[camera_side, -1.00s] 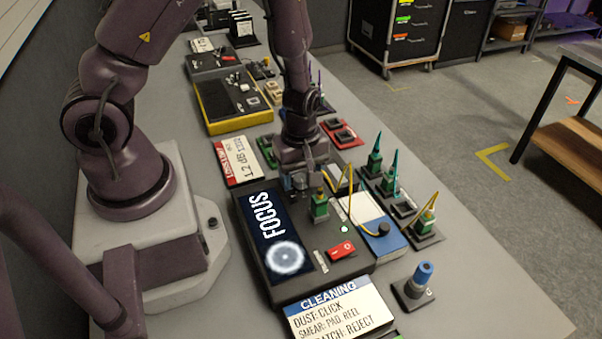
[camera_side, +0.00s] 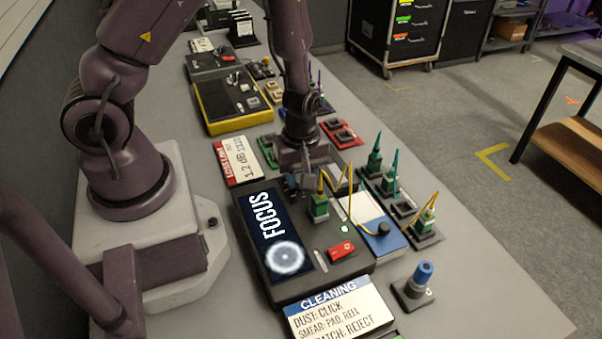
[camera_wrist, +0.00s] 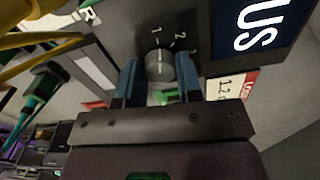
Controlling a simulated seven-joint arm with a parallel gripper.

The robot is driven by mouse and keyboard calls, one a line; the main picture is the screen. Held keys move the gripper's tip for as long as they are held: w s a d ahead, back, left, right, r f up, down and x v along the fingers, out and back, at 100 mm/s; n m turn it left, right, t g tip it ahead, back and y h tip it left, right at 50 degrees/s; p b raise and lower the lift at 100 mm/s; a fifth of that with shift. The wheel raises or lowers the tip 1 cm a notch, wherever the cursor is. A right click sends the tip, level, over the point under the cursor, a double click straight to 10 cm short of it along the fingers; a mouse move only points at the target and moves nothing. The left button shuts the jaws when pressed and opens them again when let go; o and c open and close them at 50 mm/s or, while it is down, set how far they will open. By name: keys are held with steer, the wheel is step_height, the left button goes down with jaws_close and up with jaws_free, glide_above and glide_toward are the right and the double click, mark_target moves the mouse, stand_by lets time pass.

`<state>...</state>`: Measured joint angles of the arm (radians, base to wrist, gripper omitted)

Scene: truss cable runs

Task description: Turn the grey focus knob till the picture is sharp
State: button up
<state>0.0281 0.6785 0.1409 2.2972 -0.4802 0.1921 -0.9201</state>
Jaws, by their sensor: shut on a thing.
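The grey focus knob (camera_wrist: 157,65) shows in the wrist view, with a white line on its face and numbers 1, 2 and 3 around it. My gripper (camera_wrist: 158,80) has its two blue fingers on either side of the knob, shut on it. In the side view my gripper (camera_side: 300,182) is down at the far end of the dark scope box (camera_side: 318,278), and hides the knob. The scope's screen (camera_side: 276,228) reads FOCUS and shows a round, pale, blurry-edged disc with a glowing ring.
A green connector with a yellow cable (camera_side: 319,207) stands on the box close beside my gripper. A red switch (camera_side: 342,251) is on the box's near end. A blue-edged pad (camera_side: 378,240) and several cable-end stands lie to the right. A cleaning card (camera_side: 338,312) stands in front.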

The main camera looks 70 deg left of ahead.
steer(key=m, duration=0.7)
steer(key=shift+m, duration=0.4)
steer(key=m, duration=0.6)
steer(key=shift+m, duration=0.4)
steer(key=o, duration=0.9)
steer(key=shift+o, duration=0.2)
step_height(320, 180, up, 13)
